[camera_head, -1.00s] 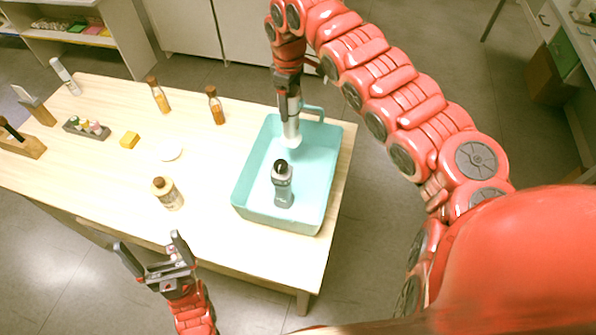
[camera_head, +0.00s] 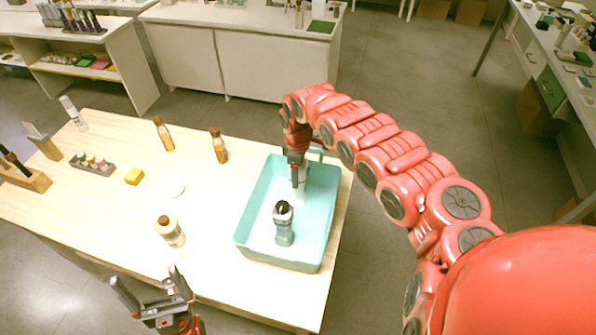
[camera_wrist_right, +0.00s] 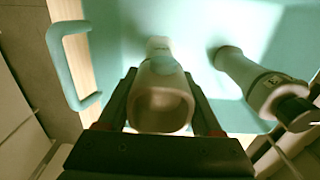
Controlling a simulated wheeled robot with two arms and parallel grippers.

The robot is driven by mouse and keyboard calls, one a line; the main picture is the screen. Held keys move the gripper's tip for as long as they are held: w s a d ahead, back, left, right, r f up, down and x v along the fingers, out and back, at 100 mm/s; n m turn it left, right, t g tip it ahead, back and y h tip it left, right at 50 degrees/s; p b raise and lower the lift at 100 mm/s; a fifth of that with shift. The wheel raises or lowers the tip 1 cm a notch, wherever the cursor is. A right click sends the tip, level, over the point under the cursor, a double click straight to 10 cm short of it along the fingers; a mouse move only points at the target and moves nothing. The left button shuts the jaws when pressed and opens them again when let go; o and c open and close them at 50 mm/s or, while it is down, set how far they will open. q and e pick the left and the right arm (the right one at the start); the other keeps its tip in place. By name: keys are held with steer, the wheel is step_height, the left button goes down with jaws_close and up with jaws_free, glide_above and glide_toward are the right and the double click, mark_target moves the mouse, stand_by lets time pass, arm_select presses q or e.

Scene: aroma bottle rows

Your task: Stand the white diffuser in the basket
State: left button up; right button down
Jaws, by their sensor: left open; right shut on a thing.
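The teal basket (camera_head: 240,240) stands at the right end of the table. My right gripper (camera_head: 297,172) is shut on the white diffuser (camera_head: 299,192) and holds it upright inside the basket, towards the back. The wrist view shows the diffuser (camera_wrist_right: 160,100) between the two fingers (camera_wrist_right: 163,105). I cannot tell whether its base touches the basket floor. A grey bottle with a black cap (camera_head: 284,228) stands in the basket in front of the diffuser, apart from it. My left gripper (camera_head: 148,285) is open and empty near the table's front edge.
A cream bottle with a brown cap (camera_head: 171,233) stands left of the basket. Two amber bottles (camera_head: 219,147) stand at the back. A white disc (camera_head: 173,187), a yellow block (camera_head: 134,176) and a small rack (camera_head: 92,163) lie further left. The basket's handle (camera_wrist_right: 70,65) is beside my right gripper.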

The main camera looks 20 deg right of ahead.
steer(key=shift+c, duration=0.2)
jaws_free()
steer(key=shift+r, duration=0.2)
step_height(320, 180, up, 11)
steer(key=b, duration=0.4)
steer(key=shift+f, duration=0.2)
steer(key=shift+r, duration=0.6)
